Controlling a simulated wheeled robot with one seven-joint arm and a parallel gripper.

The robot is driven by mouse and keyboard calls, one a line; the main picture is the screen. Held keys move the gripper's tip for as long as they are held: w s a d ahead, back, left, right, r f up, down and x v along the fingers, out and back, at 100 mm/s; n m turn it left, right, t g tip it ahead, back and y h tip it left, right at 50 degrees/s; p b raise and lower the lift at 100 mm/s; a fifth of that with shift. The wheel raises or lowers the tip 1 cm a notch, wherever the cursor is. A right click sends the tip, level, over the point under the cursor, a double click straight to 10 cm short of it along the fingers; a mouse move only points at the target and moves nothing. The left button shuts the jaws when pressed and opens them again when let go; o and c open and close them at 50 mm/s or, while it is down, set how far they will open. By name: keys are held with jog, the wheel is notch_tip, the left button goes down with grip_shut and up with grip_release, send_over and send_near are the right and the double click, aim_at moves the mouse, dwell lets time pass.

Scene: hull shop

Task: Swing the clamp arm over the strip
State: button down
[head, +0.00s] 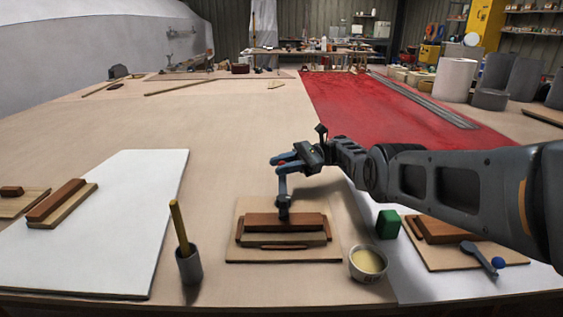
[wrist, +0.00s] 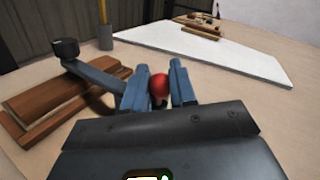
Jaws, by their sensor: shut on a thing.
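A red-brown wooden strip (head: 300,222) lies on a pale wooden block on a baseboard (head: 240,257) at front centre. It shows at left in the wrist view (wrist: 50,97). The blue-grey clamp arm (head: 283,186) has a dark pivot by the strip's back edge. It points away from the strip, toward the back of the table, not across it. My gripper (head: 284,161) is shut on the red knob at the arm's far end. In the wrist view the red knob (wrist: 158,86) sits between both fingers (wrist: 158,76). The fingers partly hide the knob.
A grey cup (head: 190,266) with a stick stands left of the baseboard. A bowl (head: 368,262) and green block (head: 389,223) are at right. Another clamp with a blue knob (head: 498,262) lies further right. A white panel (head: 110,220) is left.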

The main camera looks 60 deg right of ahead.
jog(key=shift+a, duration=0.1)
jog(key=c, duration=1)
grip_release()
jog(key=shift+o, duration=0.2)
jog(key=b+v, duration=0.2)
jog(key=v, duration=0.1)
jog(key=shift+f+b, duration=0.3)
jog(key=shift+b, duration=0.1)
jog(key=b+v, duration=0.3)
jog(key=b, duration=0.1)
jog(key=shift+f, duration=0.1)
jog(key=b+v, duration=0.1)
jog(key=b, duration=0.2)
jog(key=shift+s+d, duration=0.1)
jog(key=shift+d, duration=0.2)
jog(key=shift+d+r+b, duration=0.1)
jog(key=shift+r+b, duration=0.2)
